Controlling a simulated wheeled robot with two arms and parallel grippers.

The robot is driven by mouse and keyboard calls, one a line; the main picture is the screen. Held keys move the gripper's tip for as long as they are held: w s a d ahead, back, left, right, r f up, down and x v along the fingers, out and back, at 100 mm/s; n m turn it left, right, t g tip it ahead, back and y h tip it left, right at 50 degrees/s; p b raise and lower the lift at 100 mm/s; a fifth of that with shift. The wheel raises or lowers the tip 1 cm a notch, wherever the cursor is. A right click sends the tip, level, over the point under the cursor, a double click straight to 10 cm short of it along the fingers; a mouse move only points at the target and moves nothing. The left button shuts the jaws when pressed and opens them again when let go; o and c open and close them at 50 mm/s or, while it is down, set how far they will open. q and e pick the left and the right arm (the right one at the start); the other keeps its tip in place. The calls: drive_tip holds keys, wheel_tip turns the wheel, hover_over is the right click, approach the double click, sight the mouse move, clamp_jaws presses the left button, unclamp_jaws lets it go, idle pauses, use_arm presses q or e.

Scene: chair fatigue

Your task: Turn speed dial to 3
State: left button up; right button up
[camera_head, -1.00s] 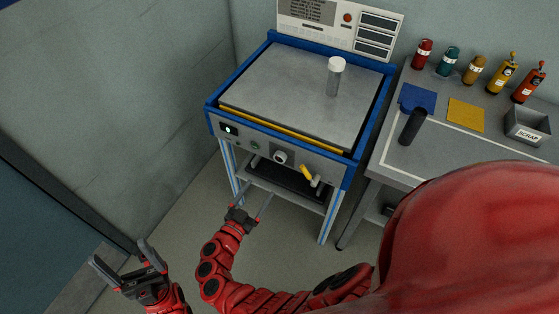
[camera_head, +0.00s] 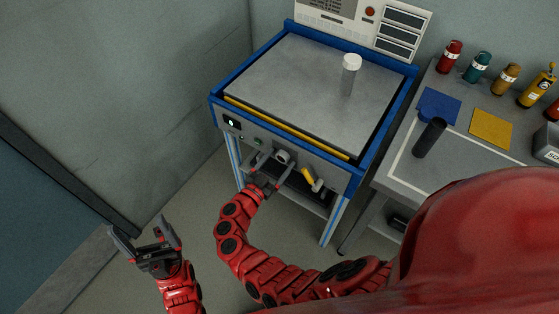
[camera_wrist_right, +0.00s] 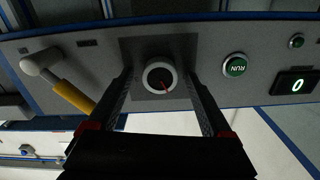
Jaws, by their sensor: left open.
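The speed dial (camera_head: 283,156) is a round grey knob on the machine's front panel. In the right wrist view the dial (camera_wrist_right: 160,77) has a dark face with a red pointer mark aimed low and slightly right, on a dark square plate. My right gripper (camera_head: 275,163) is in front of the panel at the dial. In the right wrist view my right gripper (camera_wrist_right: 158,88) is open, with one finger on each side of the dial and a visible gap to it. My left gripper (camera_head: 140,230) is open and empty at lower left, away from the machine.
Near the dial are a green RUN button (camera_wrist_right: 235,66), a display (camera_wrist_right: 296,86) reading 0 and a yellow-handled lever (camera_wrist_right: 73,95). A white-capped cylinder (camera_head: 351,75) stands on the machine's top plate (camera_head: 300,80). A bench (camera_head: 455,160) with bottles stands at right.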

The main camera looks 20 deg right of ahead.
clamp_jaws()
drive_tip(key=shift+f+m+b, duration=0.25)
drive_tip(key=shift+m+b, duration=1.4)
drive_tip(key=shift+m, duration=0.15)
drive_tip(key=m+b, duration=1.4)
drive_tip(key=b, duration=0.1)
drive_tip(key=shift+f+b, duration=0.1)
drive_tip(key=shift+b, duration=0.2)
drive_tip(key=shift+r+m+b, duration=0.25)
drive_tip(key=shift+m+b, duration=0.9)
drive_tip(key=shift+m, duration=0.05)
unclamp_jaws()
drive_tip(key=shift+r, duration=0.1)
